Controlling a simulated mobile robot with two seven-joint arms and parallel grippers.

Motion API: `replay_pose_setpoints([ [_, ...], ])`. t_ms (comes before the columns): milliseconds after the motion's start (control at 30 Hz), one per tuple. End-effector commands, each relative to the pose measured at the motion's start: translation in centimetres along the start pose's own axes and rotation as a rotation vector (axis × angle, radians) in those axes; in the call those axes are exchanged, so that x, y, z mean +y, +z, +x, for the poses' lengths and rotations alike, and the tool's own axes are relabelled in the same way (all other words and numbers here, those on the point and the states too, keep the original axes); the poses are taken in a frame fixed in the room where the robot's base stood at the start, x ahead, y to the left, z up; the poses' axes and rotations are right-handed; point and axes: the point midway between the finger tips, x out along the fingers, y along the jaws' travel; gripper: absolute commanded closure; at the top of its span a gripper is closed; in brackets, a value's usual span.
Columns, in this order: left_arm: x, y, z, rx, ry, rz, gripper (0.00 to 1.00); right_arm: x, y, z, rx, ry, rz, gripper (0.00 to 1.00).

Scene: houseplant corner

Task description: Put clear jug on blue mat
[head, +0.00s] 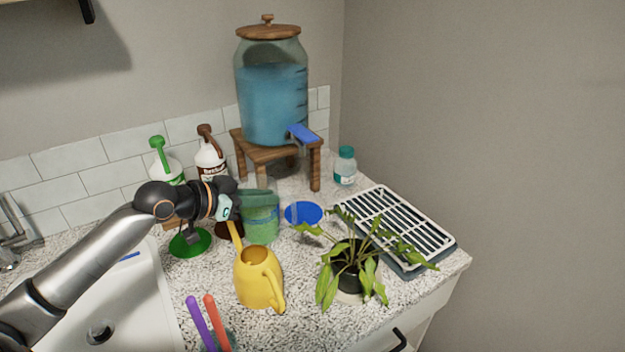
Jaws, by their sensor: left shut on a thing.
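The clear jug (262,230) stands upright in the middle of the counter, below and in front of the dispenser, and looks greenish. My left gripper (250,199) reaches it from the left and is shut on its upper part; the fingers are partly hidden against the jug. I cannot tell whether the jug's base touches the counter. The round blue mat (304,213) lies just right of the jug, with nothing standing on it. My right gripper is not in view.
A yellow watering can (259,278) stands in front of the jug. A potted plant (353,277) and a drying rack (395,229) are at the right. A water dispenser (271,105) on a wooden stand rises behind. A green mat (190,243) and brown mat (229,230) lie left.

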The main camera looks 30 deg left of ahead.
Motion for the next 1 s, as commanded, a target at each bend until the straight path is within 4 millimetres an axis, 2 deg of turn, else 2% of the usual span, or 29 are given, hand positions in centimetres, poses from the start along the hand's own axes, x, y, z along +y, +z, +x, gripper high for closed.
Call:
replay_pose_setpoints([
  [267,-0.1,-1.7,2.5,0.010,-0.001,0.002,1.00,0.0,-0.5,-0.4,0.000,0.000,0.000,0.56],
  [600,-0.2,-3.9,7.2,0.009,0.000,0.000,1.00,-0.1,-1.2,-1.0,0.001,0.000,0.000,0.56],
  [867,-0.3,-4.5,8.9,0.006,-0.001,-0.001,1.00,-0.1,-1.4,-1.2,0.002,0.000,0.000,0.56],
  [1000,-0.3,-5.4,10.6,0.008,-0.001,-0.002,1.00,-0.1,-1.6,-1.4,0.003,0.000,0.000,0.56],
])
